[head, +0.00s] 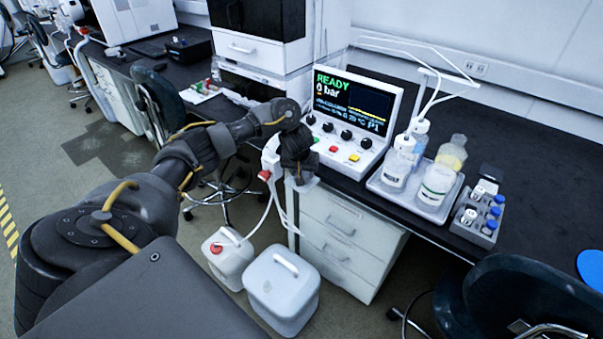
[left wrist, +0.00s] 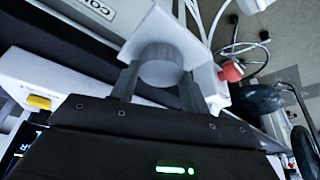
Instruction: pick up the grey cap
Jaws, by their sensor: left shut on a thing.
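The grey cap (left wrist: 160,62) is a short round cylinder in the left wrist view. It sits between the two dark fingers of my left gripper (left wrist: 158,76), which is shut on it. White housing lies close around and behind the cap; I cannot tell whether the cap still touches it. In the head view my left gripper (head: 300,178) is at the left front corner of the bench, beside the instrument with the screen. The cap is hidden by the gripper there. My right gripper is not in view.
The instrument (head: 352,110) reads READY, 0 bar. A tray (head: 425,211) of bottles and a vial rack (head: 463,222) stand to its right. A red-capped can (head: 229,262) and a white container (head: 283,292) stand on the floor below. A dark chair (head: 520,290) is at lower right.

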